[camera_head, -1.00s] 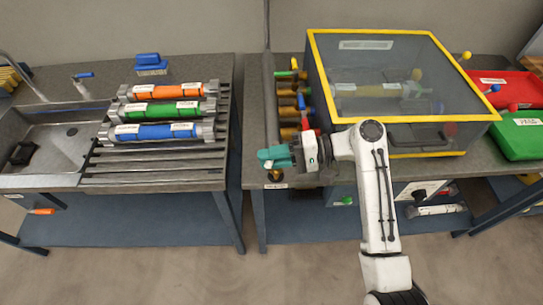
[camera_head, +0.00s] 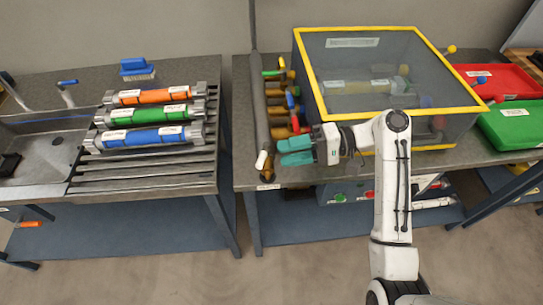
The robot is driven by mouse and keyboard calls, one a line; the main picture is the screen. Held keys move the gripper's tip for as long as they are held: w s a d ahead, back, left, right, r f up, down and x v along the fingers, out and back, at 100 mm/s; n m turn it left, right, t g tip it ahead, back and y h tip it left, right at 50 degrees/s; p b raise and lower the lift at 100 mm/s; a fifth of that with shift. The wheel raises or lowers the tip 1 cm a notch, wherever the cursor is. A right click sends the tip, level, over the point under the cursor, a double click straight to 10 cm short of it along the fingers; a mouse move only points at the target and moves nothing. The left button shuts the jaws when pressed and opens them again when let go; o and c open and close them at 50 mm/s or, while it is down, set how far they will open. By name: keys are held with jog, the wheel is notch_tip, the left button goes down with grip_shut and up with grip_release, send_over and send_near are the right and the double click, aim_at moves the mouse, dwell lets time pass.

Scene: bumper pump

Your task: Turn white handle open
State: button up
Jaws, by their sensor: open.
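The white handle (camera_head: 261,161) is a short, pale lever at the front end of a dark vertical-looking pipe (camera_head: 260,110) on the middle bench. It stands near the bench's front edge. My gripper (camera_head: 280,152), with teal fingers, is just to the right of the handle and points left at it. The fingers are open with a narrow gap and nothing shows between them. The tips look close to the handle, but I cannot tell whether they touch it.
Several brass valves with coloured handles (camera_head: 278,74) line the pipe behind my gripper. A yellow-edged clear box (camera_head: 392,30) stands to the right. Red (camera_head: 500,75) and green (camera_head: 513,113) trays lie farther right. A gap separates the left bench with its coloured cylinders (camera_head: 148,116).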

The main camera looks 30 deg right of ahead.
jog(key=shift+v, duration=1.95)
jog(key=shift+c, duration=0.4)
